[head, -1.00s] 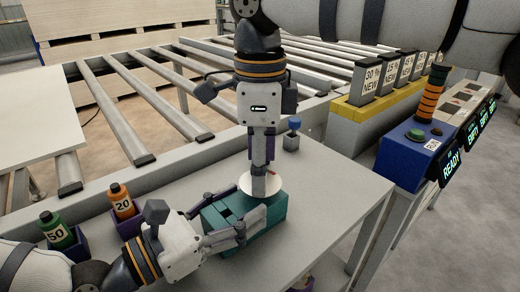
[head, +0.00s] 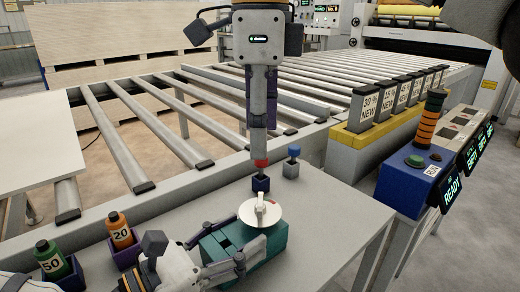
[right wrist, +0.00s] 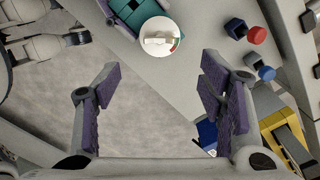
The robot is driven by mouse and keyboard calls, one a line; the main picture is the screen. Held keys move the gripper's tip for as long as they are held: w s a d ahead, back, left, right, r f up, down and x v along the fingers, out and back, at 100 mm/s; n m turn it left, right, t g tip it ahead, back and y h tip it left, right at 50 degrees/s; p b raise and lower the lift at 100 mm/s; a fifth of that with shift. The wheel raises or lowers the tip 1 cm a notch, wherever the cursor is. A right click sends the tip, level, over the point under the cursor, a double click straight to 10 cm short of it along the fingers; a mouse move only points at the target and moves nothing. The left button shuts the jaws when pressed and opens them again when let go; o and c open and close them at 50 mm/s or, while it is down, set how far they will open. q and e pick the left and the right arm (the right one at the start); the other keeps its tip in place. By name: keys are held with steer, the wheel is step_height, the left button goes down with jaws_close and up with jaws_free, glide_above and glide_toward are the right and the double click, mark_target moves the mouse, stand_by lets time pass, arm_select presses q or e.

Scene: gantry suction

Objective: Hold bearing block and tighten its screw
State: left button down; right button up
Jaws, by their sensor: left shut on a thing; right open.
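The teal bearing block (head: 272,246) sits on the grey table, and it also shows at the top of the right wrist view (right wrist: 125,14). On top of it is a white disc (head: 250,212) with a raised grip bar and a small red mark; the disc also shows in the right wrist view (right wrist: 159,48). I take this to be the screw's head. My left gripper (head: 231,246) is shut on the block, coming from the left. My right gripper (head: 261,148) is above and beyond the disc, apart from it. Its fingers are spread and empty in the right wrist view (right wrist: 158,108).
A red-topped piece on a dark blue base (head: 261,185) and a blue-topped piece on a grey base (head: 291,170) stand behind the block. Green (head: 50,260) and orange (head: 119,231) bottles stand in holders at left. A blue control box (head: 408,180) is at right.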

mark_target(260, 199)
step_height(260, 199, down, 12)
steer(key=shift+r, duration=0.15)
